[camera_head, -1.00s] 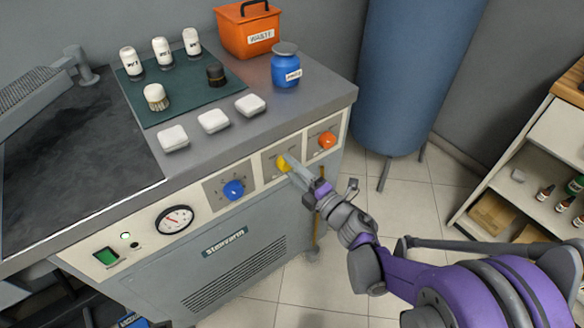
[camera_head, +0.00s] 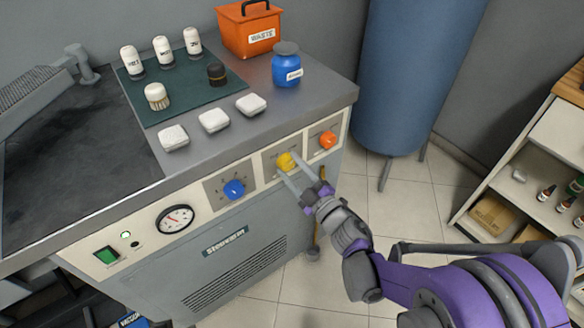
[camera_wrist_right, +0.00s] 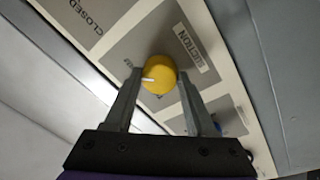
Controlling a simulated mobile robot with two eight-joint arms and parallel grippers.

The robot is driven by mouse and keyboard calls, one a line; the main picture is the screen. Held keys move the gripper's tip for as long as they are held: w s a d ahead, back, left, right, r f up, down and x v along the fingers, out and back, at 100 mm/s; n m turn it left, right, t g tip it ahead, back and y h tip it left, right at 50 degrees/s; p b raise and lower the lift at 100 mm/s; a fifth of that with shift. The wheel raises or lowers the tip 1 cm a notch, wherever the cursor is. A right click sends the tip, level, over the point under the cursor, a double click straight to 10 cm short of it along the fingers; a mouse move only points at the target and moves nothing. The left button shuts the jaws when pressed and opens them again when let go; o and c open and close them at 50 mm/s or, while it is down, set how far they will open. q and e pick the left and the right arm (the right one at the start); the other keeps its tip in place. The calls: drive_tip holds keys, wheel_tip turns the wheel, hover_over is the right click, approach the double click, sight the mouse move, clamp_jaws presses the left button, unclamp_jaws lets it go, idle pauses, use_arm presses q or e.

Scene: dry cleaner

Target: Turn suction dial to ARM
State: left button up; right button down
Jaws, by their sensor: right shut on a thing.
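The yellow suction dial (camera_head: 286,162) sits on the front panel of the steel unit, between a blue dial and an orange one. It also shows in the right wrist view (camera_wrist_right: 158,74) beside a label reading SUCTION (camera_wrist_right: 192,47). Its white pointer mark faces left in that view, toward a small label too blurred to read. My right gripper (camera_head: 285,168) is at the dial, with one finger on each side, and is shut on it. The fingertips show beside the knob in the wrist view. My left gripper is not in view.
The blue dial (camera_head: 234,189) is left of the yellow one and the orange dial (camera_head: 328,140) is right. A pressure gauge (camera_head: 175,219) and a green switch (camera_head: 106,255) are further left. Bottles, white blocks and an orange waste box (camera_head: 249,32) stand on top.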

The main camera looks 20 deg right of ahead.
drive_tip(key=shift+m, duration=0.4)
drive_tip(key=shift+c, duration=1.2)
unclamp_jaws()
drive_tip(key=shift+s, duration=0.1)
drive_tip(key=v, duration=1)
drive_tip(key=shift+s, duration=0.3)
drive_tip(key=shift+d, duration=0.15)
